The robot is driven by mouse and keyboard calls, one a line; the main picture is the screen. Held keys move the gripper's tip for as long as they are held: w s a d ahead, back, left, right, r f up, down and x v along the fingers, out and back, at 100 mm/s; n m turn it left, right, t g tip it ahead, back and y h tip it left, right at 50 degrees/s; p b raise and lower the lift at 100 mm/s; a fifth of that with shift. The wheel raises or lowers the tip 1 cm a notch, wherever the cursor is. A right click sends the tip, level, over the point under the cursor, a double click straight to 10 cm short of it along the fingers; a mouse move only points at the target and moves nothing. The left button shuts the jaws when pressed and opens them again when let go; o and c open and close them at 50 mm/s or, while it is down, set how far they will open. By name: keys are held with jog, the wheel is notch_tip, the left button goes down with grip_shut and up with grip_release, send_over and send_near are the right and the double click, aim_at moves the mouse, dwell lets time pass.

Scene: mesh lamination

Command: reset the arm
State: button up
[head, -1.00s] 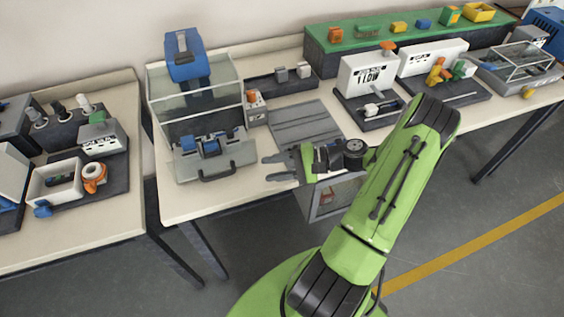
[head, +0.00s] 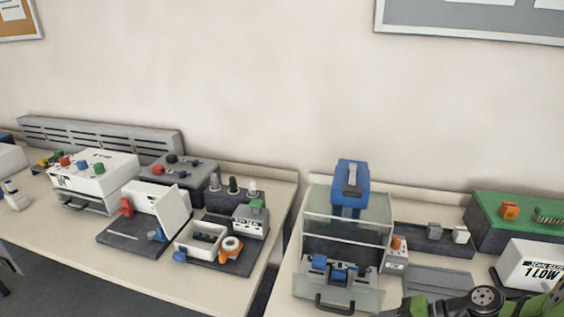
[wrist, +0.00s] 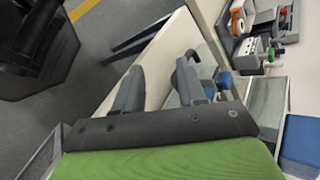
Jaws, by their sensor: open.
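My gripper (wrist: 160,85) shows in the wrist view with its two dark fingers apart and nothing between them. It is over the front edge of the right-hand table, near the clear-walled press station. In the head view only a green and black piece of my arm shows at the bottom right; the fingers are out of that frame. The press station (head: 345,238) has clear panels, a blue top unit (head: 350,188) and a dark front handle. No object is in my grip.
The left table (head: 110,245) holds white boxes with coloured knobs, a white bin (head: 200,243) and an orange ring (head: 231,245). A gap separates the tables. A green block (head: 520,225) and white box (head: 528,265) stand at right. Floor is open in front.

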jog(key=s+a+r+n+h+p, duration=0.1)
jog(key=s+a+r+n+h, duration=0.1)
jog(key=r, duration=0.4)
jog(key=s+a+r+n+t+h+p, duration=0.1)
jog(key=s+a+r+n+h, duration=0.2)
jog(key=s+r, duration=0.4)
jog(key=s+a+r+n+t+h+p, duration=0.1)
jog(key=s+a+r+n+h, duration=0.2)
jog(key=r, duration=0.3)
jog(key=shift+s+a+r+n+h, duration=0.25)
jog(key=shift+s+n+h, duration=0.15)
jog(key=shift+s+h, duration=0.4)
dwell(0.4)
